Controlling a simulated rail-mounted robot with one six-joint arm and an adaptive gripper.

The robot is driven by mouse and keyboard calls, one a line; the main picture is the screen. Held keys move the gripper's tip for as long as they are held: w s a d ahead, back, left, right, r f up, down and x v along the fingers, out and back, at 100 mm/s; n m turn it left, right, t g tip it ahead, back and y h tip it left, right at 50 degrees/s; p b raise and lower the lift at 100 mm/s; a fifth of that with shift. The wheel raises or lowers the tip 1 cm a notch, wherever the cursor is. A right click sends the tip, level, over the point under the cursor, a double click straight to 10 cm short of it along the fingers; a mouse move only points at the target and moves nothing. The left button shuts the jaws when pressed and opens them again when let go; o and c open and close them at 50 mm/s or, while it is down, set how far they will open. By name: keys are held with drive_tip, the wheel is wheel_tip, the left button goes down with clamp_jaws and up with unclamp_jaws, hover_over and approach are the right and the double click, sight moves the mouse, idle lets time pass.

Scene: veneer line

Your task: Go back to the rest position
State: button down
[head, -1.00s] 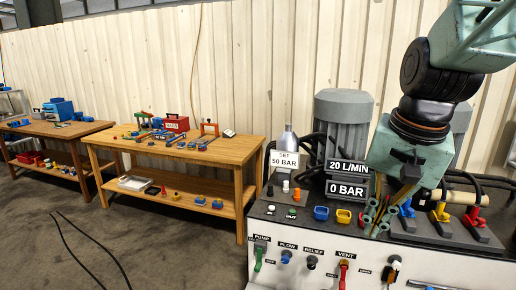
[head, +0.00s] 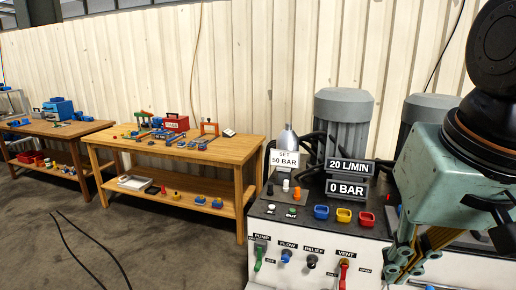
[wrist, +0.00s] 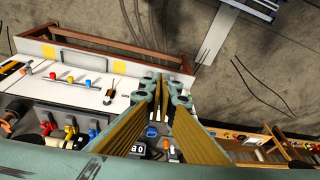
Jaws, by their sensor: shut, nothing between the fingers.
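My gripper (head: 402,268) is at the lower right of the head view, with teal and yellow-brown fingers pointing down and close together. It is shut and empty, in front of the right part of the hydraulic bench (head: 315,253). In the wrist view my gripper (wrist: 163,92) shows in the middle, its long fingers reaching over the bench top. Whether the fingertips touch anything is not clear. The rest position itself is not marked in any view.
A wooden table (head: 240,150) with tools stands left. Grey floor is open in front of it.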

drive_tip(key=s+n, duration=0.2)
drive_tip(key=s, duration=0.5)
drive_tip(key=shift+a+f, duration=0.3)
drive_tip(key=shift+f, duration=0.05)
drive_tip(key=shift+w, duration=0.1)
idle(1.1)
